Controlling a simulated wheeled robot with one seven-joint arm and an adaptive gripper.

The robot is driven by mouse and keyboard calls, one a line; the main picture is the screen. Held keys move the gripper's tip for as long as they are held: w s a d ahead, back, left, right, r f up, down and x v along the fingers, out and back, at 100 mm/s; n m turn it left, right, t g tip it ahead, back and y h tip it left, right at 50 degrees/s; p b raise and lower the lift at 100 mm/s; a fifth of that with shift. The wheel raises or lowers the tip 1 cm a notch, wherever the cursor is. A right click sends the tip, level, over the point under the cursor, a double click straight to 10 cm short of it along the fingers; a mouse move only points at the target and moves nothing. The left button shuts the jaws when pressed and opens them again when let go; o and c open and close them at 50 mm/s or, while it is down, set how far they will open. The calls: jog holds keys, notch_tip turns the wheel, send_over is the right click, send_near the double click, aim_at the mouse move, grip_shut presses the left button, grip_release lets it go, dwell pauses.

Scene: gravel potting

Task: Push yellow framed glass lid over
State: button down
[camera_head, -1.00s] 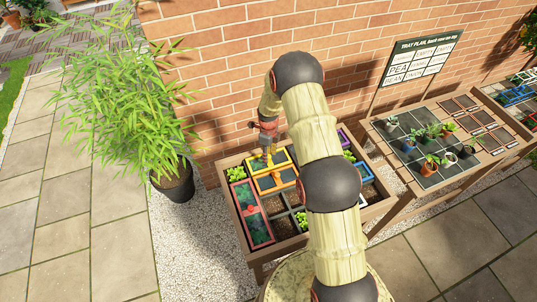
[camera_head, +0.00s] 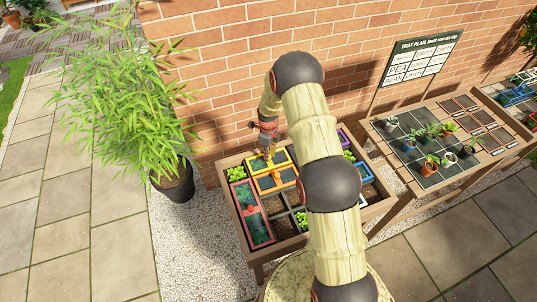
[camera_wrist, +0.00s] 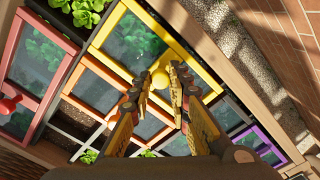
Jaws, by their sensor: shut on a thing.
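The yellow framed glass lid (camera_head: 281,158) lies on the planter box, near its back edge in the head view. In the wrist view, the lid (camera_wrist: 135,45) shows greenish glass with leaves under it and a round yellow knob (camera_wrist: 159,77). My gripper (camera_head: 268,157) points down at the lid. In the wrist view, my gripper (camera_wrist: 161,82) has its two fingers on either side of the knob, shut on it. The fingers hide part of the frame.
An orange framed lid (camera_wrist: 136,124) lies beside the yellow one. A red framed lid (camera_head: 252,213) is on the left of the planter box, and a purple framed one (camera_wrist: 259,145) at the other end. A brick wall (camera_head: 225,95) stands close behind.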

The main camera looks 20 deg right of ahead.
dwell(0.4)
jog(key=a, duration=0.3)
jog(key=a+b, duration=0.1)
jog(key=a, duration=0.3)
jog(key=a+b, duration=0.1)
jog(key=a, duration=0.2)
jog(key=shift+w+a, duration=0.35)
jog(key=shift+a, duration=0.05)
jog(key=c, duration=1.9)
grip_release()
jog(key=shift+a, duration=0.2)
jog(key=shift+o, duration=1.2)
jog(key=shift+d, duration=0.1)
notch_tip(320, 180, up, 12)
